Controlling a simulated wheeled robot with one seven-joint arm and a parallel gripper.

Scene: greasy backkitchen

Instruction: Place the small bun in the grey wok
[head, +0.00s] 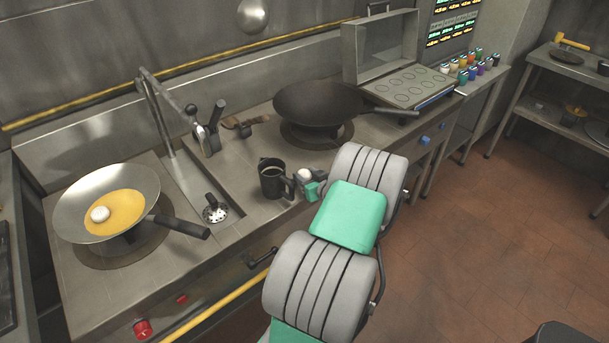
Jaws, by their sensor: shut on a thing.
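A small white bun (304,174) is at the tip of my gripper (307,183), which is shut on it. My gripper is over the counter, just right of a dark mug, and my arm hides part of it. The grey wok (72,211) stands on the left burner, well to the left of my gripper. It holds yellow liquid (125,214) with another small white round thing (100,213) in it. Its dark handle (183,227) points right. A second, darker wok (318,101) stands on a burner behind my gripper.
The dark mug (272,180) with dark liquid stands close left of my gripper. A tall tap (160,115) and a narrow sink with a drain (215,212) lie between it and the grey wok. An open griddle (408,87) and several coloured bottles (470,68) are farther right.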

